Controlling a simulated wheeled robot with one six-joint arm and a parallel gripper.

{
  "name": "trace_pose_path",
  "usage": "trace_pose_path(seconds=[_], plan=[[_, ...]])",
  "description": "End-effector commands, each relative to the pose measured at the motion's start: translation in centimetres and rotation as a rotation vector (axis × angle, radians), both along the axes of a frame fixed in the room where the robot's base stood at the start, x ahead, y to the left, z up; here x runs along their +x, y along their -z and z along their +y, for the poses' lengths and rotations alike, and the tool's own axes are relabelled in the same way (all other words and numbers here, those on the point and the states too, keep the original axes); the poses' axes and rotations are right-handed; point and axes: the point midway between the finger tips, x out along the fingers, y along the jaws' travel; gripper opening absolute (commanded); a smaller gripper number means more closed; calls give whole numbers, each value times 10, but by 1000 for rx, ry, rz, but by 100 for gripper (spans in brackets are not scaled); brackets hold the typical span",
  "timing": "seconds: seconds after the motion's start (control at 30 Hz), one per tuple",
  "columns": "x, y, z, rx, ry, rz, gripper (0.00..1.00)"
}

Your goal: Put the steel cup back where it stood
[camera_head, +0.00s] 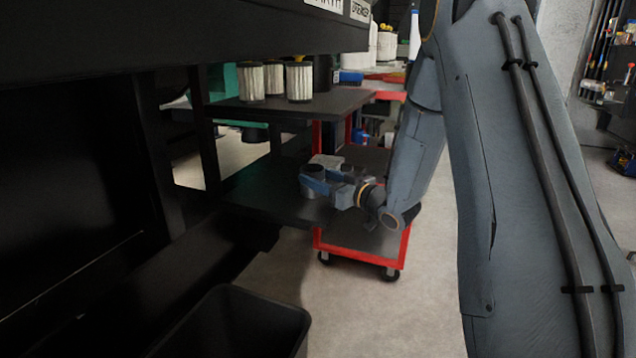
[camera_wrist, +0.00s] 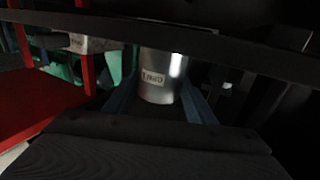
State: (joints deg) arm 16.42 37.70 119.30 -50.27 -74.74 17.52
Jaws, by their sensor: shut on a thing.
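The steel cup (camera_wrist: 160,78) is a shiny grey cylinder with a white label in the wrist view. My gripper (camera_wrist: 158,100) is shut on it, with one blue finger on each side. In the head view my gripper (camera_head: 316,184) is over the lower black shelf (camera_head: 262,187), and the cup (camera_head: 313,170) shows small between the fingers. I cannot tell whether the cup's base touches the shelf. A dark bar crosses the top of the wrist view and hides the cup's upper end.
The upper black shelf (camera_head: 335,101) is above my gripper and carries several pleated filters (camera_head: 299,82). A red cart (camera_head: 362,252) stands behind and right. A pale block (camera_head: 327,160) is just behind the gripper. A black bin (camera_head: 235,325) is in front.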

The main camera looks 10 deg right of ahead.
Motion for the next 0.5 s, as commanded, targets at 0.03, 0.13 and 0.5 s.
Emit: trace_pose_path(seconds=[0.03,0.13,0.5], plan=[[0,2,0,0,0,-1,21],[0,1,0,0,0,-2,21],[0,4,0,0,1,-1,69]])
